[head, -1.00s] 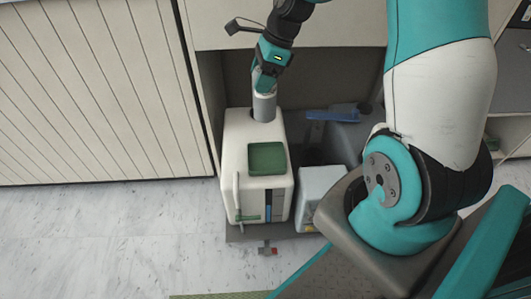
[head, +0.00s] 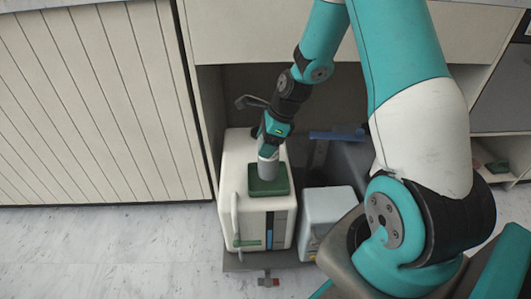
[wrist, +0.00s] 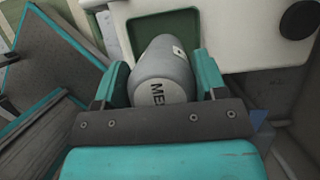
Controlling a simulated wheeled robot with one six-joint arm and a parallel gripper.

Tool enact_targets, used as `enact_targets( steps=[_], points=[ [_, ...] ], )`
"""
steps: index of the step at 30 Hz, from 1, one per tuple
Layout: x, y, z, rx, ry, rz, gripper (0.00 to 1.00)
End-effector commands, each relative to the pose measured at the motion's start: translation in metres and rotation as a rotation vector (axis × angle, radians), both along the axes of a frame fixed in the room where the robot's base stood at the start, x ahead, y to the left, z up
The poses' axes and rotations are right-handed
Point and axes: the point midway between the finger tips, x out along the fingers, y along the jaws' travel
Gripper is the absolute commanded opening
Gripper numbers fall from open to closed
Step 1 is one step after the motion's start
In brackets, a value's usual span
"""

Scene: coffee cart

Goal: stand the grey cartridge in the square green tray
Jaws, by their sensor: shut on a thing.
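The grey cartridge (head: 268,168) is between the fingers of my gripper (head: 269,150), which is shut on it. In the head view the cartridge is upright over the square green tray (head: 283,187). I cannot tell whether its base touches the tray floor. The tray lies on top of a white machine (head: 233,185). In the wrist view the cartridge (wrist: 162,72) shows dark lettering and fills the space between the teal fingers (wrist: 160,85). The green tray (wrist: 140,33) shows behind it, partly hidden.
A smaller grey-white box (head: 326,212) stands right of the white machine, with a blue flat piece (head: 335,135) behind it. The cabinet wall (head: 90,100) closes the left side.

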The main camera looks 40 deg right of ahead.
Motion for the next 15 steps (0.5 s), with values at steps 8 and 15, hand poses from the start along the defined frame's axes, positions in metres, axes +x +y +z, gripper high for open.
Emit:
enact_targets(
  steps=[8, 15],
  points=[
    [0.0, 0.0, -0.028, 0.0, 0.0, 0.001, 0.14],
    [0.0, 0.0, -0.03, 0.001, 0.001, 0.0, 0.14]
  ],
)
